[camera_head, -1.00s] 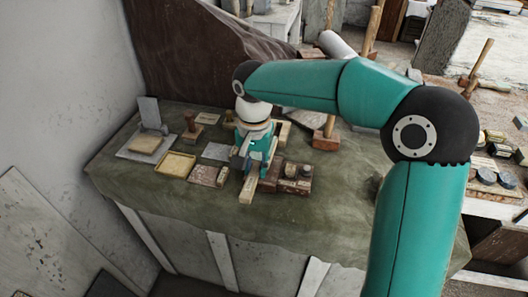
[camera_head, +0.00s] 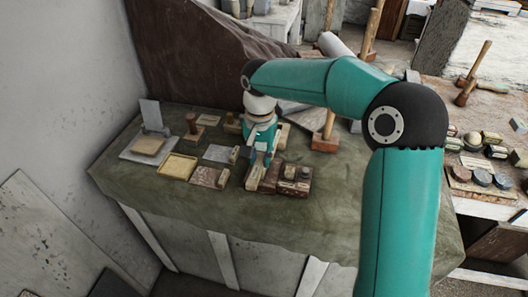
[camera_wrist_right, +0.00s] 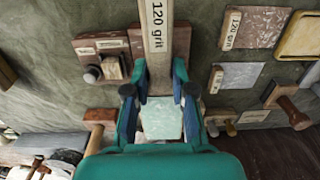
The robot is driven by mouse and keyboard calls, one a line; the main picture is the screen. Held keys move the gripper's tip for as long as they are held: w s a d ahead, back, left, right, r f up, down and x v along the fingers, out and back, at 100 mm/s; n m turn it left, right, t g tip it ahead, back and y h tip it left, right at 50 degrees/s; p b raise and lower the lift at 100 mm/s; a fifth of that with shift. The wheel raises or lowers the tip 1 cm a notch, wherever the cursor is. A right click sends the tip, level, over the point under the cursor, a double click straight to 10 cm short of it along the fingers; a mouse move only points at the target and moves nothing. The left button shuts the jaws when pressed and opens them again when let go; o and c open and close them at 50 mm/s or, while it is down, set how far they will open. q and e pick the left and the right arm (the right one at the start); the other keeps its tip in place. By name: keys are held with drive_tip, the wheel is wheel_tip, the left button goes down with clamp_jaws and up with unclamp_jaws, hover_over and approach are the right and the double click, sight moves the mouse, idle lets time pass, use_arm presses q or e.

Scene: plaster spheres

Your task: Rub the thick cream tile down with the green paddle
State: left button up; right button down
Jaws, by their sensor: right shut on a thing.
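The thick cream tile (camera_head: 148,146) appears to be the pale slab lying on a grey board at the left of the green-covered table. My right gripper (camera_wrist_right: 160,92) is shut on the green paddle (camera_wrist_right: 157,40), seen as a pale wooden bar marked "120 grit", with a pale green flat part behind it between the fingers. In the head view the right gripper (camera_head: 259,160) points down over the middle of the table, well to the right of the tile. The paddle's near end shows there below the fingers, and the rest is hidden. My left gripper is not in view.
A yellow tray (camera_head: 179,166), a mottled "120 grit" plate (camera_head: 209,177) and a grey plate (camera_head: 219,153) lie between gripper and tile. A dark block holder (camera_head: 296,180) is close right. An upright grey plate (camera_head: 150,113) stands behind the tile. The table's front strip is clear.

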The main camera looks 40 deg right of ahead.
sight(256, 170)
drive_tip(key=shift+s+a+f+b, duration=0.2)
drive_tip(key=shift+s+a+b, duration=0.2)
drive_tip(key=shift+a, duration=0.05)
drive_tip(key=shift+s+a+r+b, duration=0.2)
drive_tip(key=shift+s+a+b, duration=0.3)
drive_tip(key=shift+s+a, duration=0.6)
drive_tip(key=shift+w+a, duration=0.1)
drive_tip(key=shift+w+d+r+p, duration=0.45)
drive_tip(key=shift+r+p, duration=0.15)
drive_tip(key=shift+p, duration=0.2)
drive_tip(key=shift+w+d+r+p, duration=0.2)
drive_tip(key=shift+w+d+p, duration=0.1)
drive_tip(key=shift+d+p, duration=0.15)
drive_tip(key=shift+r+p, duration=0.95)
drive_tip(key=shift+r, duration=0.3)
